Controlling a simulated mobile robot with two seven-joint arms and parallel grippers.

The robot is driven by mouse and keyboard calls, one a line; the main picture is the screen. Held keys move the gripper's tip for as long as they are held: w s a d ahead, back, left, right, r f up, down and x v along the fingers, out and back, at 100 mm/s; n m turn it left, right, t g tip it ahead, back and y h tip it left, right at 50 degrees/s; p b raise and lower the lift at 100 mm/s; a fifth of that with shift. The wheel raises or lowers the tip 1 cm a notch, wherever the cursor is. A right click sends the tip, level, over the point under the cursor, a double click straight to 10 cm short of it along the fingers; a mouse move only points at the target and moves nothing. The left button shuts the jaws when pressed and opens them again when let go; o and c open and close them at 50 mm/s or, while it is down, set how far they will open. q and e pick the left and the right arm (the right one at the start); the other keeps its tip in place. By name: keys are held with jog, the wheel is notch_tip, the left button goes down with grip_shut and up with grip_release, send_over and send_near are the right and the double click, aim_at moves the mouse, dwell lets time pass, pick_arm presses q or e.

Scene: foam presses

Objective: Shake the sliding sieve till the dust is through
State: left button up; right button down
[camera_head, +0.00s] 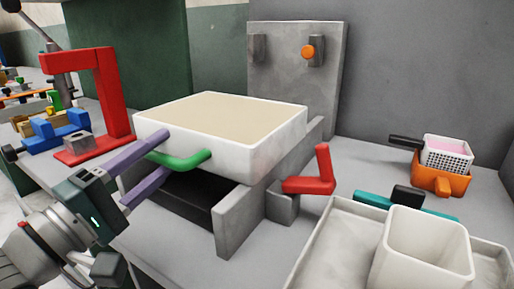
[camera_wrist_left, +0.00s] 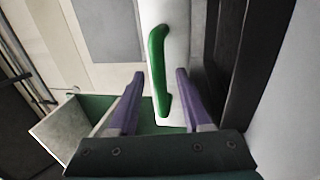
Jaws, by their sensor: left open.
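The sliding sieve (camera_head: 215,125) is a white box with a flat beige fill. It sits between grey rails (camera_head: 240,215) above a dark gap. A green handle (camera_head: 180,158) sticks out of its front face. My left gripper (camera_head: 164,154) is open, its purple fingers reaching either side of the handle. In the left wrist view, the green handle (camera_wrist_left: 158,65) lies between the two fingertips (camera_wrist_left: 160,74), with gaps visible on both sides. What lies below the sieve is mostly hidden in shadow. My right gripper is in neither view.
A red lever (camera_head: 312,173) stands right of the rails. A red angled frame (camera_head: 112,90) stands left. A white bin (camera_head: 420,250) is in a tray (camera_head: 340,240) at front right. An orange holder with a pink-filled basket (camera_head: 447,153) sits behind it.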

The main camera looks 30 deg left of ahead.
pick_arm(q)
jog(key=v, duration=0.9)
jog(key=shift+s, duration=0.35)
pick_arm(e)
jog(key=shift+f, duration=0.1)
pick_arm(q)
jog(key=shift+a, duration=0.1)
